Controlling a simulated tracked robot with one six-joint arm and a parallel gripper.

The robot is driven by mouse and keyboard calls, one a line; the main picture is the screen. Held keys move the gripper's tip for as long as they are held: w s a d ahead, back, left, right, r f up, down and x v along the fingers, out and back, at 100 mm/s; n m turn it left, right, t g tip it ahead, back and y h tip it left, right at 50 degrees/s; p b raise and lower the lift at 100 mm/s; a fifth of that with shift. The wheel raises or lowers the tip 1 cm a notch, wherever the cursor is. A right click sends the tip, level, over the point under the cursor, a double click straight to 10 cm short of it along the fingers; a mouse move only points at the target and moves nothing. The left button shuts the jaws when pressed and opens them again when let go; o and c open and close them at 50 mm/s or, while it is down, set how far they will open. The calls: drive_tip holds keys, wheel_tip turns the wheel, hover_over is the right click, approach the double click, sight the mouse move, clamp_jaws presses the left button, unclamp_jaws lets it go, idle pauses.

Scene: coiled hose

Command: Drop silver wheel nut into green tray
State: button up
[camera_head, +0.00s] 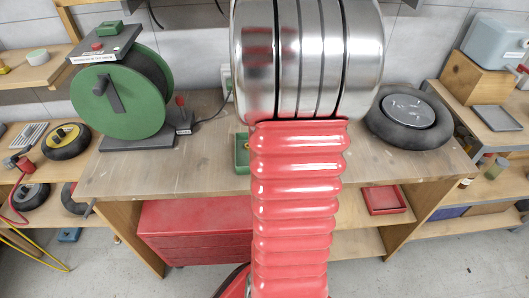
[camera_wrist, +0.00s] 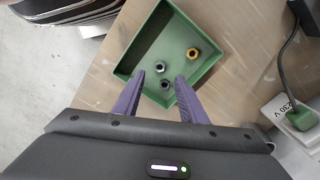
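The green tray (camera_wrist: 128,62) lies on the wooden bench in the wrist view. Inside it are a silver nut (camera_wrist: 160,67), a darker nut (camera_wrist: 165,85) and a gold-coloured nut (camera_wrist: 192,53), apart from one another. My gripper (camera_wrist: 160,75) is open, its two purple fingers spread over the near part of the tray. Nothing is held between them. The silver and dark nuts show in the gap between the fingers. In the head view, the tray (camera_head: 242,168) is mostly hidden behind my arm, and my gripper is hidden.
On the bench (camera_head: 205,170), a green hose reel (camera_head: 118,112) stands left and a dark tyre-like ring with a metal hub (camera_head: 408,111) lies right. A socket with a green plug and black cable (camera_wrist: 300,115) is right of the tray. The bench beside the tray is clear.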

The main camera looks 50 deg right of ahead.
wheel_tip(320, 180, up, 10)
idle(0.4)
idle(0.9)
drive_tip(key=s+a+f+n+t, duration=0.1)
drive_tip(key=a+n+t, duration=0.4)
drive_tip(key=a+n, duration=1.6)
drive_tip(key=s+a, duration=0.1)
drive_tip(key=a, duration=1.4)
drive_tip(key=shift+a+n+t, duration=0.15)
drive_tip(key=shift+n+t, duration=0.15)
drive_tip(key=shift+n, duration=0.1)
